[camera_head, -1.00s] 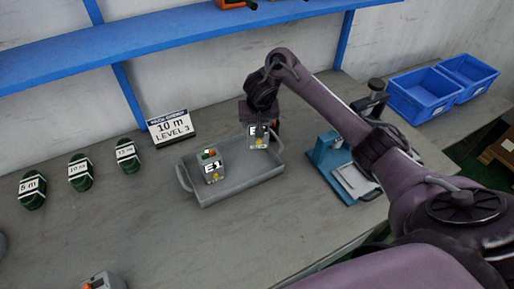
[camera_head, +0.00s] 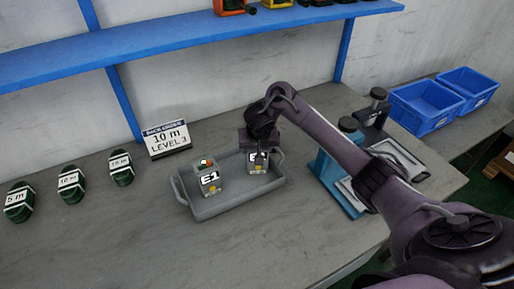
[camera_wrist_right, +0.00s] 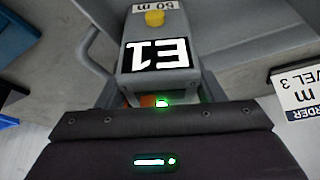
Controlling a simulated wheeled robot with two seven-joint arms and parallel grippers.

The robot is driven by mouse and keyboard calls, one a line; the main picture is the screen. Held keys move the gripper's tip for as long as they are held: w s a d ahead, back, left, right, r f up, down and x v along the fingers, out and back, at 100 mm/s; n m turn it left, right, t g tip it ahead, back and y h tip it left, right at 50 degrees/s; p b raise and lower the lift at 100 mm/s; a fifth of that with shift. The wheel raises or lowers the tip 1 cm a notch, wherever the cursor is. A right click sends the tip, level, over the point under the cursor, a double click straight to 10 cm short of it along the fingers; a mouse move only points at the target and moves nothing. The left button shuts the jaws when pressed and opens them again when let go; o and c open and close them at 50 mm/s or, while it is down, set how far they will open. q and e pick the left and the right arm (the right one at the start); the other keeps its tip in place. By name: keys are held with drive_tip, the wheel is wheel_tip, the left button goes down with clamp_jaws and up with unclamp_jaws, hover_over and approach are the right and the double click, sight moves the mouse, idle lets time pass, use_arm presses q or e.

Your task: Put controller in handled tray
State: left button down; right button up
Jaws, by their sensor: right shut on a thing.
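The handled tray (camera_head: 240,201) is a shallow grey tray on the workbench, with a handle at each end. My right gripper (camera_head: 258,150) is shut on a grey controller (camera_head: 257,166) over the right part of the tray. In the right wrist view this controller (camera_wrist_right: 157,80) shows an E1 label, a yellow button and a 50 m tag; its top is at the jaws. It is upright within the tray's outline; I cannot tell if it touches the floor. A similar E1 controller (camera_head: 210,181) stands in the tray's left part. My left gripper is out of view.
A 10 m LEVEL 3 sign (camera_head: 167,139) stands behind the tray. Several green cable coils (camera_head: 71,185) lie to the left. A blue fixture (camera_head: 338,176) is to the right, with blue bins (camera_head: 425,107) beyond. A blue shelf (camera_head: 190,38) runs above. The bench front is clear.

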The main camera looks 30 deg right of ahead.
drive_tip(key=o, duration=1)
drive_tip(key=shift+r, duration=0.1)
drive_tip(key=shift+p+v, duration=5.6)
drive_tip(key=shift+v, duration=0.4)
drive_tip(key=shift+w, duration=0.1)
